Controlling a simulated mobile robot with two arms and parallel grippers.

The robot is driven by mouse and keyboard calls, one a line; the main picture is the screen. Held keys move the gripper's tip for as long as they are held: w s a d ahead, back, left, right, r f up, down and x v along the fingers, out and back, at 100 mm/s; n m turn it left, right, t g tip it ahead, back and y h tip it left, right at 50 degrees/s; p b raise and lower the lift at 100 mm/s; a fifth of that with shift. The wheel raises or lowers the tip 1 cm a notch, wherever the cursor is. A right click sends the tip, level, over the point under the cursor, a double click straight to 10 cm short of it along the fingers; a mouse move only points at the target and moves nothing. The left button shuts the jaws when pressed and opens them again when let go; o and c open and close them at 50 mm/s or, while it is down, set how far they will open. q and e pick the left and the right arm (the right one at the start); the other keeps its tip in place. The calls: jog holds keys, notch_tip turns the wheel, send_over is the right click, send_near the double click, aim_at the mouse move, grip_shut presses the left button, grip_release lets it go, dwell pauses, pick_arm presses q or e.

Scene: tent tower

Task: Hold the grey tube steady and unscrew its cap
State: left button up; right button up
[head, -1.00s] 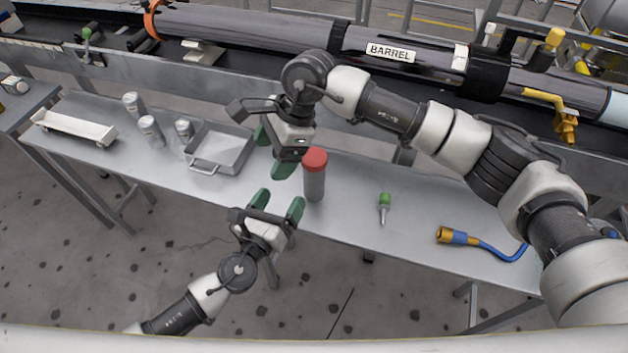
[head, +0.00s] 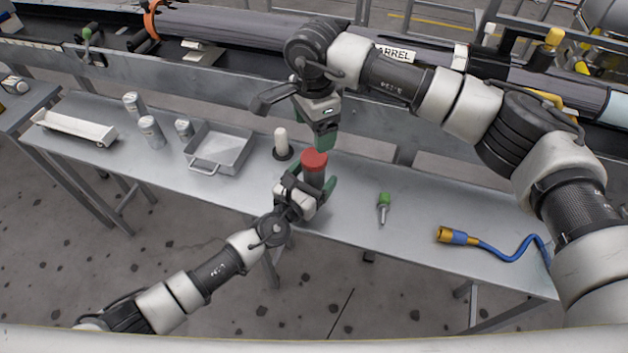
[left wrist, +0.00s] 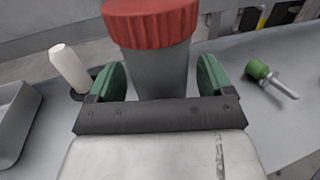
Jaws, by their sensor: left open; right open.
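The grey tube (left wrist: 155,75) stands upright on the bench with its red ribbed cap (head: 314,160) on top. The cap fills the top of the left wrist view (left wrist: 150,22). My left gripper (head: 316,190) is open, with one green finger on each side of the tube below the cap; gaps show between fingers and tube in the left wrist view. My right gripper (head: 325,140) is open, pointing down just above and behind the cap. Its fingers partly overlap each other in the head view, and it appears apart from the cap.
A white cylinder on a dark base (head: 281,141) stands behind-left of the tube. A metal tray (head: 222,150) and several grey cans (head: 150,130) are left. A green-handled tool (head: 384,205) and a blue hose (head: 490,247) lie right. The bench's front edge is close.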

pick_arm(q)
jog(key=shift+w+d, duration=0.2)
jog(key=shift+w, duration=0.05)
